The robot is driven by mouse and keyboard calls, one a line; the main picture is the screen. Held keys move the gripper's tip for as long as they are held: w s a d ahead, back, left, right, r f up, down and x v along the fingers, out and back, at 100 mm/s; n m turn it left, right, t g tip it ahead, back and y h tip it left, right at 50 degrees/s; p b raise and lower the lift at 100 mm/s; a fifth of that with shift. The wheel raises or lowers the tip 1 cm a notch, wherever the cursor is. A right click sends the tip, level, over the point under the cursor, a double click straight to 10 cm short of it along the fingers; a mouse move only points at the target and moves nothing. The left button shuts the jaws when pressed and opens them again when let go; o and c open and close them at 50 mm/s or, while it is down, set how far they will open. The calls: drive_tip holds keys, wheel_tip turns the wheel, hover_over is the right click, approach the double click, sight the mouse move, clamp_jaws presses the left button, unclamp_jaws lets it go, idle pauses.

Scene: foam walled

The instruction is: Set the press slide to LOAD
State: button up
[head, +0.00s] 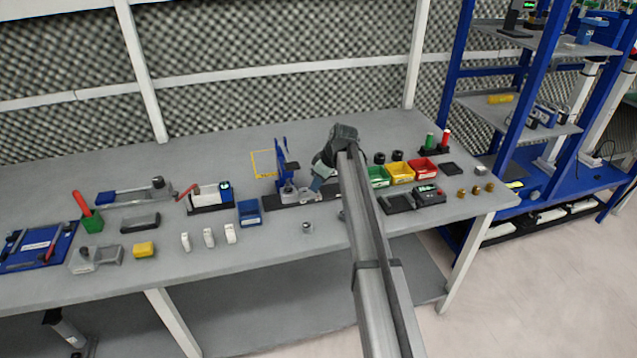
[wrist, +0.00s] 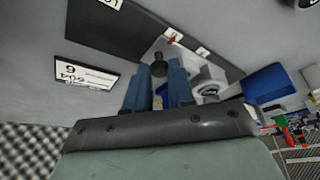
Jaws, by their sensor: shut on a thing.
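The press (head: 281,158), with a blue upright, stands on a dark base plate (head: 285,203) near the middle of the bench. My gripper (head: 316,185) is low at the right side of the press, and my arm hides part of it. In the wrist view my gripper (wrist: 158,82) has its two blue fingers shut on a dark round knob (wrist: 158,66), which appears to be the slide's knob. A red mark (wrist: 172,40) and white labels lie near it on the dark plate (wrist: 135,35). The label text is too small to read, so the slide's setting cannot be told.
A blue bin (head: 249,212) stands left of the press. Green, yellow (head: 399,173) and red bins stand to the right. A small metal part (head: 307,228) lies in front. A foam wall (head: 270,70) stands behind.

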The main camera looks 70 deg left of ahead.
clamp_jaws()
drive_tip(key=w, duration=0.8)
drive_tip(key=shift+w, duration=0.1)
drive_tip(key=o, duration=0.5)
unclamp_jaws()
drive_tip(key=shift+o, duration=1.2)
drive_tip(key=v, duration=1.3)
drive_tip(key=shift+r, duration=0.4)
